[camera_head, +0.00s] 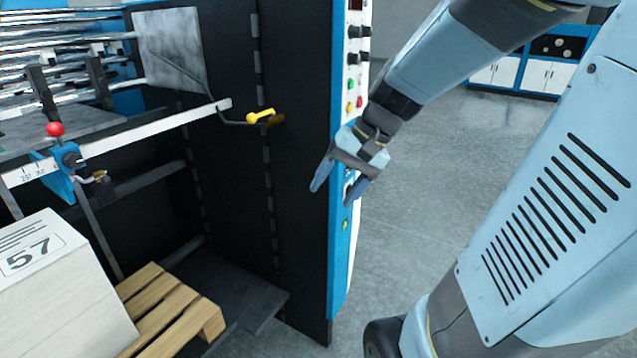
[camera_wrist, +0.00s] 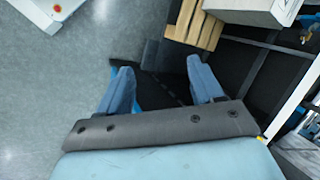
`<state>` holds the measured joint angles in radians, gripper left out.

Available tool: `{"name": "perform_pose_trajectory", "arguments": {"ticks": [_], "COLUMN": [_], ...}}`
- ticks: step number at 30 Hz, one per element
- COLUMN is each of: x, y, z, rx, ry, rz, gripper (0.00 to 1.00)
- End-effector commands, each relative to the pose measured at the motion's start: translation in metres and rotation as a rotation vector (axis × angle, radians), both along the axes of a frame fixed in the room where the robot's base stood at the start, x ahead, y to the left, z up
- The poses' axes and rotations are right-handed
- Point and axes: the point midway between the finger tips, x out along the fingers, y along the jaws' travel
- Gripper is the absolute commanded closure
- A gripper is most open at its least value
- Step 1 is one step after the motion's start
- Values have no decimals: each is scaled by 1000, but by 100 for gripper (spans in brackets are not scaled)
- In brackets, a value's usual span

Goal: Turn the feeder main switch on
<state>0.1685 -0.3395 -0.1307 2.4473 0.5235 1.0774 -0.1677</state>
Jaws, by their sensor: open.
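The feeder's control panel (camera_head: 341,262) is a narrow white strip with blue edging on the end of the dark machine frame. Its upper part carries black knobs (camera_head: 359,31), a green button (camera_head: 351,107) and a red button (camera_head: 360,102). A small yellow spot (camera_head: 346,226) shows lower down. I cannot tell which control is the main switch; my gripper and wrist cover the panel's middle. My gripper (camera_head: 339,189) is open and empty in front of that part, fingers pointing down-left. In the wrist view my gripper (camera_wrist: 158,76) has nothing between its fingers.
The dark machine side (camera_head: 292,190) stands left of the panel. A yellow-handled lever (camera_head: 260,116) and a red-knobbed clamp (camera_head: 55,129) stick out. A wooden pallet (camera_head: 165,306) and a box marked 57 (camera_head: 60,300) stand at lower left. Grey floor (camera_head: 420,220) is clear to the right.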

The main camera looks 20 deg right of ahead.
Motion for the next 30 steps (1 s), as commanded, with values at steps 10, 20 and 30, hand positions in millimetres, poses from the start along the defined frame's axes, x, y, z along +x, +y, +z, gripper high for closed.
{"name": "perform_pose_trajectory", "arguments": {"ticks": [10,20,30], "x": [61,121,159], "y": [-27,-90,-193], "z": [-34,-75,-140], "rx": [378,692,914], "ry": [135,140,35], "rz": [-259,-564,-919], "gripper": [34,34,34]}}
